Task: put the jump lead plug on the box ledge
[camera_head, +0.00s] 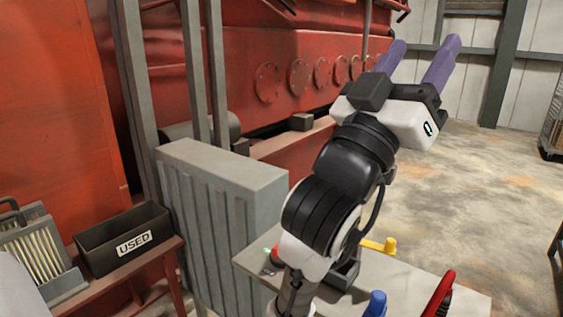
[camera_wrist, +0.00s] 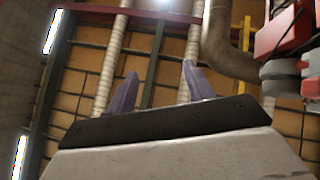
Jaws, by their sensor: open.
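My gripper (camera_head: 425,43) is raised high with its two purple fingers apart, pointing up, and nothing between them. In the wrist view the open fingers (camera_wrist: 158,72) point toward the ceiling. I cannot tell for sure which thing is the jump lead plug. A red and black item (camera_head: 441,294), a blue item (camera_head: 376,304) and a yellow item (camera_head: 380,246) are on the grey bench top (camera_head: 410,277), well below my gripper. A grey ribbed box (camera_head: 222,168) stands left of the bench; I cannot tell whether its flat top is the ledge.
A black bin marked USED (camera_head: 122,238) and a pleated filter (camera_head: 38,250) are on a red side table at left. A small dark block (camera_head: 301,122) sits on the red engine's ledge (camera_head: 290,148). My arm hides part of the bench. Open floor (camera_head: 480,190) lies at right.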

